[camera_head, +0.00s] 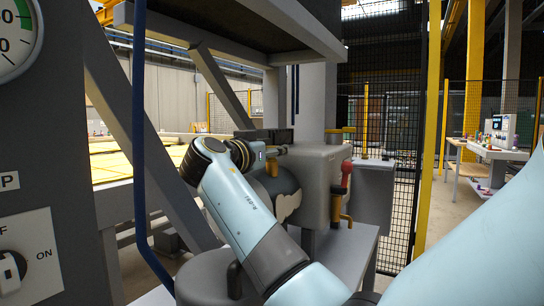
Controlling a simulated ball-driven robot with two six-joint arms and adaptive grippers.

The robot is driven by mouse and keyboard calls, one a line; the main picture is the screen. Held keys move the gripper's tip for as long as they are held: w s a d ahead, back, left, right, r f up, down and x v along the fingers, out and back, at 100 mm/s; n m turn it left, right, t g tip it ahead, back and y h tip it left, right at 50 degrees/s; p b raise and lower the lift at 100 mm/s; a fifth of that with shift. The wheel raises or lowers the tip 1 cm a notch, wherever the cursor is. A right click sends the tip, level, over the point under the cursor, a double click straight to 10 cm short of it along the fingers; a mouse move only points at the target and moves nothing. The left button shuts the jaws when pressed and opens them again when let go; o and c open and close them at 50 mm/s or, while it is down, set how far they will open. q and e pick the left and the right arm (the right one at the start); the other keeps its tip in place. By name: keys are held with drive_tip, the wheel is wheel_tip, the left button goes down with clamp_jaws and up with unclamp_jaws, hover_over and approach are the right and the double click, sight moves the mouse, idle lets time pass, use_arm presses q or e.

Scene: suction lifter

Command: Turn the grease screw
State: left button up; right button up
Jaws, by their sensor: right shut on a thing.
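My right gripper (279,143) is dark and lies at the end of the pale blue arm, beside the upper left of the grey-beige pump housing (315,165). It is shut on a small part there, which fits the grease screw. That part is mostly hidden by the fingers, so its shape and any turn of it cannot be told. My left gripper is not in view.
A grey sloping brace (150,150) and a blue hose (139,120) stand at left, near a panel with a gauge (15,35) and an ON switch (12,270). A grey beam (235,35) runs overhead. A mesh fence (385,110) and a yellow post (430,130) stand behind.

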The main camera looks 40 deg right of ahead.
drive_tip(key=o, duration=1.2)
drive_tip(key=v, duration=0.7)
drive_tip(key=shift+a, duration=0.3)
drive_tip(key=shift+s, duration=0.1)
